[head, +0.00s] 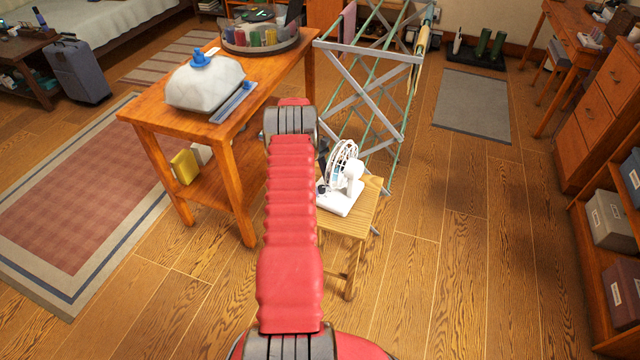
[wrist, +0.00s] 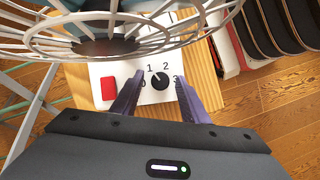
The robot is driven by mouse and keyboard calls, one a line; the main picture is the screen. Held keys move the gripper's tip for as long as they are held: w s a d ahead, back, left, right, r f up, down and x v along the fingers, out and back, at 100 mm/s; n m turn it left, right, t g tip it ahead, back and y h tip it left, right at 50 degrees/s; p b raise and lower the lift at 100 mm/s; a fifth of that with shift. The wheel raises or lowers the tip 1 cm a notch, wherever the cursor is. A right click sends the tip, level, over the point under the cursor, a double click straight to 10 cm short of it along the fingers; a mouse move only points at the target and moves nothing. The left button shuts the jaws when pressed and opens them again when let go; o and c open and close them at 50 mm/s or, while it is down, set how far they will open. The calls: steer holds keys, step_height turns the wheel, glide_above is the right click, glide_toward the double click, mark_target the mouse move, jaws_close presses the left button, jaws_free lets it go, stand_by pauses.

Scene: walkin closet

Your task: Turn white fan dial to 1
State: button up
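The white fan (head: 345,163) stands on a small wooden stool (head: 361,218), partly behind my red arm in the head view. Its wire cage (wrist: 60,30) fills the upper left of the wrist view. On its white base, the round black dial (wrist: 159,81) sits among the printed numbers 0, 1, 2 and 3. A red switch (wrist: 108,88) is left of the dial. The dial's exact pointing is too small to tell. My gripper (wrist: 160,76) is open, with one finger on each side of the dial and gaps visible. The head view hides it behind the arm.
A folding drying rack (head: 375,100) stands close behind the fan. The floor right of the stool is clear up to the drawers (head: 595,115).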

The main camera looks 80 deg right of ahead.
steer(key=v, duration=1.3)
steer(key=shift+r, duration=0.35)
steer(key=shift+w+d, duration=0.1)
stand_by(0.4)
